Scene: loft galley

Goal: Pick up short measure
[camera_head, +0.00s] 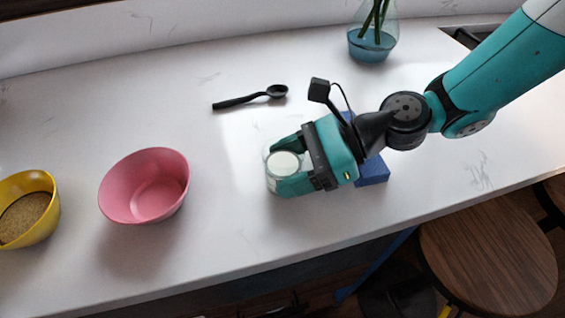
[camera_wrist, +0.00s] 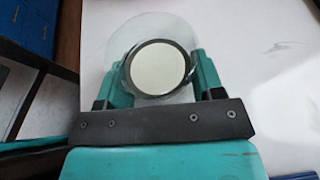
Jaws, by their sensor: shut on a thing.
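A short clear glass (camera_head: 285,163) with a pale, whitish round area inside stands between my fingers near the middle of the counter. In the wrist view the same glass (camera_wrist: 158,66) shows from above, its wide rim and pale disc framed by the two teal fingers. My gripper (camera_head: 284,166) is shut on the glass, with one finger on each side. It also shows in the wrist view (camera_wrist: 157,75). I cannot tell whether the glass touches the counter.
A pink bowl (camera_head: 146,187) and a yellow bowl with brown grains (camera_head: 27,208) stand to the left. A black spoon (camera_head: 250,97) lies behind. A blue block (camera_head: 373,171) is partly hidden under my arm. A vase (camera_head: 372,42) stands at the back, and a stool (camera_head: 487,255) beyond the front edge.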

